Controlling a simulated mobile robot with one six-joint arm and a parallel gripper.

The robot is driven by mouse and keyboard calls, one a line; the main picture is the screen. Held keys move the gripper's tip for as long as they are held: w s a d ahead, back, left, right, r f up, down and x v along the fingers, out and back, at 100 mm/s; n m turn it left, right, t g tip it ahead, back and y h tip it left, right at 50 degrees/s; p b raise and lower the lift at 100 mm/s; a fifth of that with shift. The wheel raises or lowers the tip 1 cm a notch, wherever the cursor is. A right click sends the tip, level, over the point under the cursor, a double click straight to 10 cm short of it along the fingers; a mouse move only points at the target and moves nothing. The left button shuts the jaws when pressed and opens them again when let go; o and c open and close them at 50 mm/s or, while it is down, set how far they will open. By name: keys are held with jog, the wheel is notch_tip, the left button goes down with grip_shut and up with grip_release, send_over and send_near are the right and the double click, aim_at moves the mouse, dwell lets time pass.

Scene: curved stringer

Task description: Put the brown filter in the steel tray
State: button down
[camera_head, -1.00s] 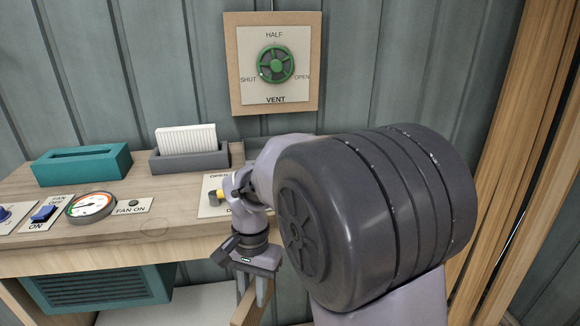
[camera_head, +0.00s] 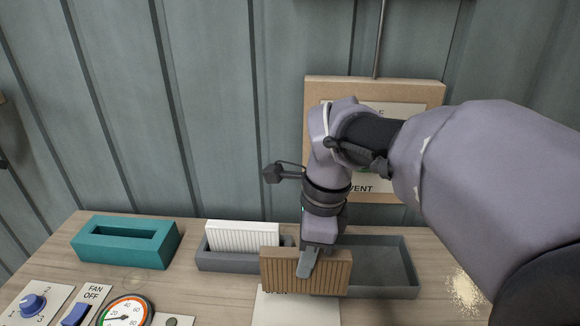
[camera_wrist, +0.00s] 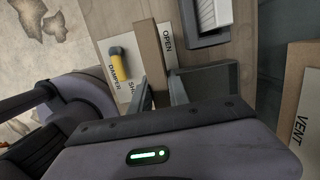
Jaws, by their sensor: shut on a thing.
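The brown filter (camera_head: 335,272) is a ribbed brown block, upright and held from above. My gripper (camera_head: 307,268) is shut on it near its middle. In the head view the filter overlaps the left front of the steel tray (camera_head: 388,291) and the right end of the grey holder. The steel tray is a shallow grey open box with a bare floor in its visible part; its left part is hidden by my wrist and the filter. In the wrist view the brown filter (camera_wrist: 150,50) stands out from between my fingers, beside the tray (camera_wrist: 208,80).
A grey holder (camera_head: 218,262) with a white filter (camera_head: 243,236) stands left of the tray. A teal slotted box (camera_head: 125,243) is farther left. A gauge (camera_head: 123,314), fan switch and knob are at the front. The damper lever (camera_wrist: 121,62) is close to the filter. The vent board (camera_head: 375,88) is behind.

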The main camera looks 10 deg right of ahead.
jog(key=w+d+f+p, duration=0.1)
jog(key=d, duration=0.4)
jog(key=w+d+f, duration=0.2)
jog(key=d, duration=0.2)
jog(key=w+d+f+p, duration=0.1)
jog(key=w+d, duration=0.1)
jog(key=d, duration=0.3)
jog(key=shift+w+d+f+p, duration=0.15)
jog(key=shift+d+f+p, duration=0.2)
jog(key=shift+f, duration=0.05)
jog(key=shift+f, duration=0.1)
jog(key=c, duration=1.6)
grip_release()
jog(key=shift+f, duration=0.1)
jog(key=shift+c, duration=0.2)
jog(key=o, duration=0.4)
